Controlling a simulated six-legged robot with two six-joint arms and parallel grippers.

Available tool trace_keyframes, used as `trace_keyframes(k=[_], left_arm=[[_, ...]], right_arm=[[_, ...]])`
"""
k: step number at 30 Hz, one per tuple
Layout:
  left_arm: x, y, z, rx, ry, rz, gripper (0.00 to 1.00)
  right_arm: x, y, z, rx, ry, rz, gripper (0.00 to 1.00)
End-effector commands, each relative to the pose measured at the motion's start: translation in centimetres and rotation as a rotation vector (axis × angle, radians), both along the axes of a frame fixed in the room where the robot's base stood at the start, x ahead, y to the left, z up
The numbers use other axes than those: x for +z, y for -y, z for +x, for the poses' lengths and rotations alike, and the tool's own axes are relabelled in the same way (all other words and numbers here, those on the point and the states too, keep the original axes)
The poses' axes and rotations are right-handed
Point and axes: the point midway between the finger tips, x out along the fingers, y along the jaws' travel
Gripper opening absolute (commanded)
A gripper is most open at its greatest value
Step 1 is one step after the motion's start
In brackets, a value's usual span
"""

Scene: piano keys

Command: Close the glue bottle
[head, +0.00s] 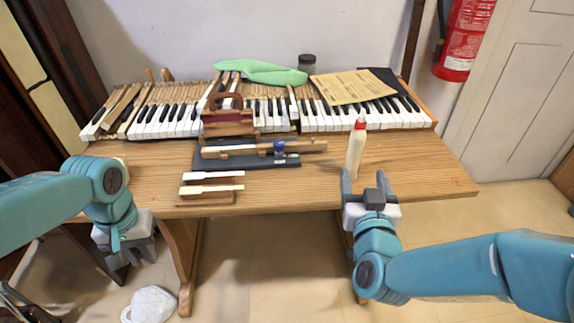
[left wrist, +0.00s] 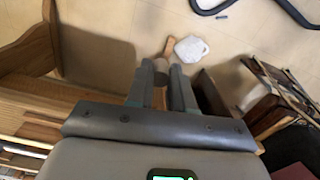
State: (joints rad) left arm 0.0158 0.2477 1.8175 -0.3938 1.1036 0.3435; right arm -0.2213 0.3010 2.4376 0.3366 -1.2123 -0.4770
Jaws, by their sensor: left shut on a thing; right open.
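The white glue bottle (head: 355,152) stands upright near the front edge of the table, with a red top (head: 360,122). My right gripper (head: 365,182) is open just in front of it, pointing towards the table. The bottle's base is close to its left finger, and I cannot tell whether they touch. My left gripper (head: 122,262) hangs low at the table's front left, pointing down. In the left wrist view, its fingers (left wrist: 162,78) are shut on a small grey-brown piece (left wrist: 160,68), mostly hidden between the fingertips. I cannot tell what this piece is.
A piano keyboard (head: 164,120) runs along the back of the wooden table (head: 420,170). Loose key pieces (head: 208,190) are in front. The table right of the bottle is clear.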

Motion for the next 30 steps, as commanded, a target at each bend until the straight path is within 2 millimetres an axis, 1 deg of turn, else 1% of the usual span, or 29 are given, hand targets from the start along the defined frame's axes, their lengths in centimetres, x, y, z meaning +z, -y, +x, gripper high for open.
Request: trace_keyframes(k=[3, 11, 14, 18, 21, 25, 30], left_arm=[[0.0, -0.1, 0.0, 0.002, 0.0, 0.0, 0.0], [0.1, -0.1, 0.0, 0.001, 0.0, 0.0, 0.0], [0.2, -0.1, 0.0, 0.001, 0.0, 0.0, 0.0], [0.3, 0.0, 0.0, 0.001, 0.0, 0.0, 0.0], [0.3, 0.0, 0.0, 0.001, 0.0, 0.0, 0.0], [0.4, 0.0, 0.0, 0.001, 0.0, 0.0, 0.0], [0.4, 0.0, 0.0, 0.001, 0.0, 0.0, 0.0]], right_arm=[[0.5, 0.1, 0.0, -0.005, 0.015, -0.002, 0.66], [0.4, 0.1, 0.2, -0.005, 0.011, -0.002, 0.66], [0.4, 0.3, 1.5, -0.007, 0.011, -0.001, 0.66], [0.4, 0.5, 4.2, -0.006, 0.01, -0.001, 0.66], [0.4, 0.6, 5.7, -0.005, 0.01, -0.001, 0.66], [0.4, 0.8, 6.7, -0.004, 0.01, -0.001, 0.66], [0.3, 0.7, 6.8, -0.003, 0.009, -0.002, 0.66]])
